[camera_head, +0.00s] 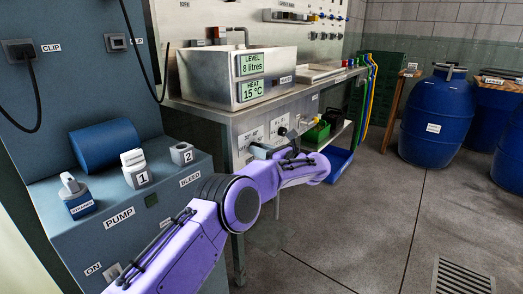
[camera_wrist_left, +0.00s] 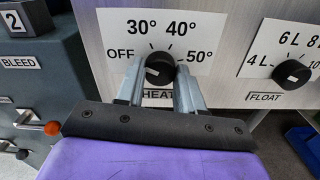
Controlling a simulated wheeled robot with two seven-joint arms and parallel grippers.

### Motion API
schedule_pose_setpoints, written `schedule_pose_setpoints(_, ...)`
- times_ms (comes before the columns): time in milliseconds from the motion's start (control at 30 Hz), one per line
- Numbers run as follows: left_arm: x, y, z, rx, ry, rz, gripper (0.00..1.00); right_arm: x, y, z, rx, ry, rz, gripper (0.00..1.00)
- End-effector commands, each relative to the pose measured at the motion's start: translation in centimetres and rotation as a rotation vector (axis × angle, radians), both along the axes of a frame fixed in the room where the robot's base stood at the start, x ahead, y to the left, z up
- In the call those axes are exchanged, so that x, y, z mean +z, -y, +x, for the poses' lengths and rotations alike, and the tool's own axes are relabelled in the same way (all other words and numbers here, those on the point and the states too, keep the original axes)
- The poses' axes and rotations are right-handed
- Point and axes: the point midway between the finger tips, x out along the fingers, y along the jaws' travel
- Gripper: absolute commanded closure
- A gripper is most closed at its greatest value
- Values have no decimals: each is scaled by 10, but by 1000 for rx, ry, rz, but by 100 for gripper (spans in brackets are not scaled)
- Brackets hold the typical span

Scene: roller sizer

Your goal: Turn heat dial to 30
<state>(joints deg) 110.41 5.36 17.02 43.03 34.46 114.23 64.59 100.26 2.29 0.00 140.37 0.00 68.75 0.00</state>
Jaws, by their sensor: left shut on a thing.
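The heat dial (camera_wrist_left: 159,69) is a black round knob on a white plate marked OFF, 30°, 40° and 50° in the left wrist view. My left gripper (camera_wrist_left: 160,78) has a finger on each side of the knob and is shut on it. A small pale mark shows on the knob's face; its exact reading is hard to tell. In the head view my purple left arm reaches the tank's front panel, and its gripper (camera_head: 262,150) is small there. The display (camera_head: 252,90) reads HEAT 15 °C. My right gripper is not in view.
The float dial (camera_wrist_left: 292,74) sits right of the heat plate. A blue pump cabinet (camera_head: 130,215) with valves stands at left. A green bin (camera_head: 317,132) and blue tray (camera_head: 338,160) lie beyond the arm.

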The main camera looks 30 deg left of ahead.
Motion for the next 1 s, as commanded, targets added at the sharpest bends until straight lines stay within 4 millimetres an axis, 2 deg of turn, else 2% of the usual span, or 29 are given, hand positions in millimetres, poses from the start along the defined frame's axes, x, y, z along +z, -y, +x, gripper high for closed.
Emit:
schedule_pose_setpoints(600,1,1,0,-1,-516,39,94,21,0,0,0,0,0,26)
schedule_pose_setpoints(1000,0,1,0,-1,-699,55,94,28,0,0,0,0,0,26)
